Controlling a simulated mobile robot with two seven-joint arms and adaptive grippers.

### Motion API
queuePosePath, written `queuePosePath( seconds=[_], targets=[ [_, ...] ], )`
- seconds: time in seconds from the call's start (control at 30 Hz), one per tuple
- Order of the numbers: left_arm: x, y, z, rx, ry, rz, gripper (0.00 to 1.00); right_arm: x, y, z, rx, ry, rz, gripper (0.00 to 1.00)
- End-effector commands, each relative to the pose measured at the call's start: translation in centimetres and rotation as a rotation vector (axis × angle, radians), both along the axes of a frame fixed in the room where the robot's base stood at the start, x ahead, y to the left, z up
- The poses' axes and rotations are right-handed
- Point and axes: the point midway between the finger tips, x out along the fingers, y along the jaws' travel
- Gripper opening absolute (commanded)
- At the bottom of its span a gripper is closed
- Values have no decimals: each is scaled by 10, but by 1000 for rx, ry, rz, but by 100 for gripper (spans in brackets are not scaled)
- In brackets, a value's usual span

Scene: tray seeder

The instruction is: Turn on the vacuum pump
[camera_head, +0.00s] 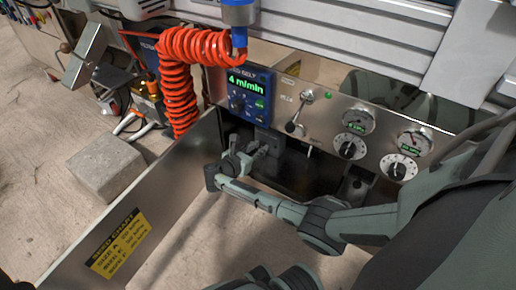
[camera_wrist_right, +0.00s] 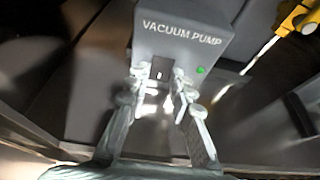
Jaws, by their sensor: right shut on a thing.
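The vacuum pump is a grey box labelled "VACUUM PUMP" (camera_wrist_right: 180,38) in the right wrist view. A small dark switch (camera_wrist_right: 160,70) with a light mark is on its face, and a green light (camera_wrist_right: 201,70) shows to the right of it. My right gripper (camera_wrist_right: 158,79) has one finger on each side of the switch and is shut on it. In the head view the right gripper (camera_head: 257,152) is below the control panel, at the dark pump box (camera_head: 270,140), which it partly hides. The switch cannot be made out there. My left gripper is not in view.
A steel panel (camera_head: 318,120) with a display unit (camera_head: 247,92), a lever (camera_head: 298,115), dials and gauges runs above the gripper. A red coiled hose (camera_head: 178,85) hangs to the left. A low metal wall (camera_head: 130,215) with a seed chart stands in the left foreground.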

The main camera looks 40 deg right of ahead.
Motion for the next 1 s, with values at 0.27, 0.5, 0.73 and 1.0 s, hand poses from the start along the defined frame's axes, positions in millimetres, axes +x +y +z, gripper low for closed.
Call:
queuePosePath(
  seconds=[0.27,0.5,0.73,1.0],
  targets=[
    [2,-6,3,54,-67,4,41,0,0,-9,-199,-78,-2,0],
    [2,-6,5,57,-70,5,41,0,0,-7,-224,-94,-1,0],
    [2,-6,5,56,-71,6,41,0,0,-7,-223,-93,-1,35],
    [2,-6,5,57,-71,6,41,0,0,-7,-223,-92,-1,43]
  ],
)
